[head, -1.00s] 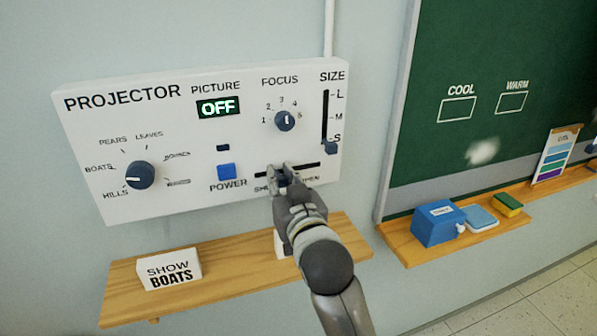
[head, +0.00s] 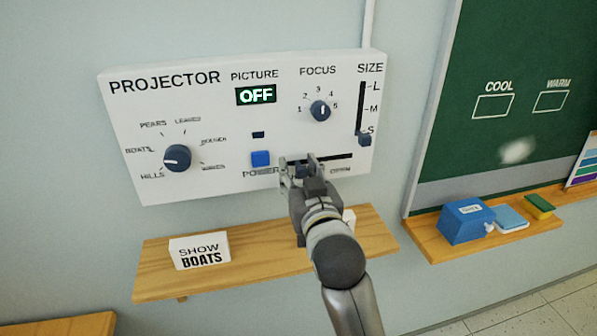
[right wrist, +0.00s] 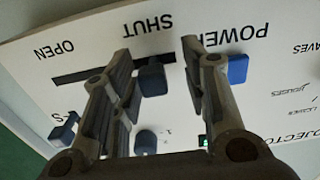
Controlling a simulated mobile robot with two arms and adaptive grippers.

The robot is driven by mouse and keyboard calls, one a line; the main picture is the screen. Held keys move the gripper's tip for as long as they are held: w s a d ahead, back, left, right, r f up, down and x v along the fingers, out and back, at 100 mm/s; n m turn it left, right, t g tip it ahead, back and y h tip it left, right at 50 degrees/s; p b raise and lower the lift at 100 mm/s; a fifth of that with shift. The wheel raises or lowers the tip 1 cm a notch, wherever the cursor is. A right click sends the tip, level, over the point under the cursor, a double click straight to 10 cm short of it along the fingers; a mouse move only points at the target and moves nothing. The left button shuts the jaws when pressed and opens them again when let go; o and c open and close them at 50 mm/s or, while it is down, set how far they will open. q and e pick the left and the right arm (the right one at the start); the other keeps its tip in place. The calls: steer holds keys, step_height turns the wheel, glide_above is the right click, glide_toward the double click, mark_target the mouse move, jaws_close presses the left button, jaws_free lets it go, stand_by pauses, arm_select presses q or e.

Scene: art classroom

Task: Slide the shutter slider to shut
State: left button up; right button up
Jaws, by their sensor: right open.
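The projector panel (head: 215,180) hangs on the wall. Its shutter slot (head: 340,157) runs along the lower right, marked SHUT at the left end and OPEN at the right. In the right wrist view the panel appears upside down, and the dark blue shutter slider (right wrist: 152,81) sits near the SHUT end of the slot. My right gripper (head: 300,166) is at the panel with its jaws apart. In the right wrist view its fingers (right wrist: 157,50) stand on either side of the slider; I cannot tell whether either touches it. The gripper hides the slider in the head view.
The blue power button (head: 260,158) is close left of the gripper. The size slider (head: 364,139) and focus knob (head: 320,111) are above and right. A wooden shelf (head: 270,260) with a SHOW BOATS card (head: 199,250) lies below. A chalkboard (head: 510,60) is at right.

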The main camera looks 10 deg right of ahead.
steer(key=s, duration=0.7)
steer(key=shift+s, duration=0.25)
